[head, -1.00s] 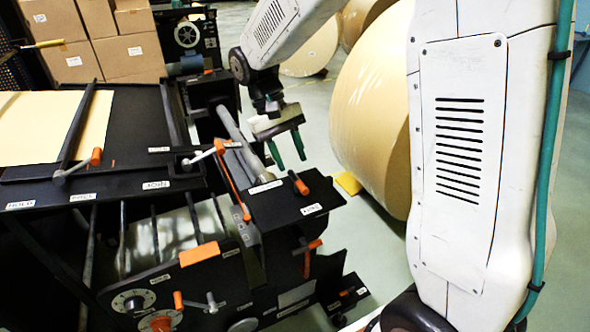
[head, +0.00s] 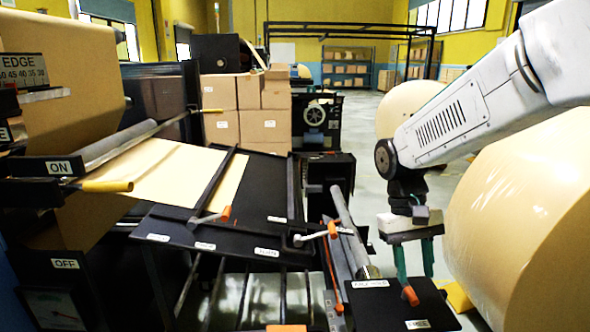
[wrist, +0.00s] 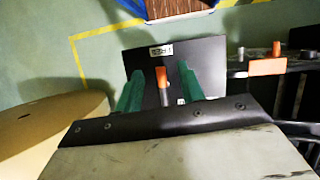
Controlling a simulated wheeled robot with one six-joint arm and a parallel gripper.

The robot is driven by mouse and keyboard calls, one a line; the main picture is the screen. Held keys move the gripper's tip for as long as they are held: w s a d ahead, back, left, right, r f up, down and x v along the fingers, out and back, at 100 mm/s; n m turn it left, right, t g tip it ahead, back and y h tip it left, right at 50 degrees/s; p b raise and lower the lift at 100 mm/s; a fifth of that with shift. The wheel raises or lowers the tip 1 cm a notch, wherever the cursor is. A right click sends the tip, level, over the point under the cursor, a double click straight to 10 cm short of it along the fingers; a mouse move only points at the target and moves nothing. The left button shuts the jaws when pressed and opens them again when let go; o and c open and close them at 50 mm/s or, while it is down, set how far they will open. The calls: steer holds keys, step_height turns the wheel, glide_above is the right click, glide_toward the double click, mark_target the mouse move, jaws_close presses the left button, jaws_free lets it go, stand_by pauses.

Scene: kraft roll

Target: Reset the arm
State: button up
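My gripper (head: 415,278) hangs with its two green fingers apart and nothing held between them. It is just above a black plate (head: 385,305) at the machine's near right corner. An orange-tipped lever (head: 410,296) stands on that plate, close under the fingertips. In the wrist view the lever's orange tip (wrist: 162,82) appears between the fingers (wrist: 160,90). I cannot tell whether a finger touches it. The plate (wrist: 205,55) carries a small white label.
A large kraft roll (head: 530,220) stands right of my gripper. Left is the black machine with a paper sheet (head: 170,170), more orange-tipped levers (head: 332,230) and a metal bar (head: 345,215). Stacked cartons (head: 240,110) stand behind. Open floor (head: 370,185) lies beyond.

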steer(key=s+d+r+t, duration=0.1)
steer(key=s+r+t, duration=0.1)
steer(key=s, duration=0.7)
steer(key=s+d+r+t+y, duration=0.1)
steer(key=s+r+t, duration=0.2)
steer(key=s, duration=0.6)
steer(key=shift+s+d+r+m+t+y, duration=0.15)
steer(key=shift+s+r+m+t+y, duration=0.2)
steer(key=shift+r, duration=0.15)
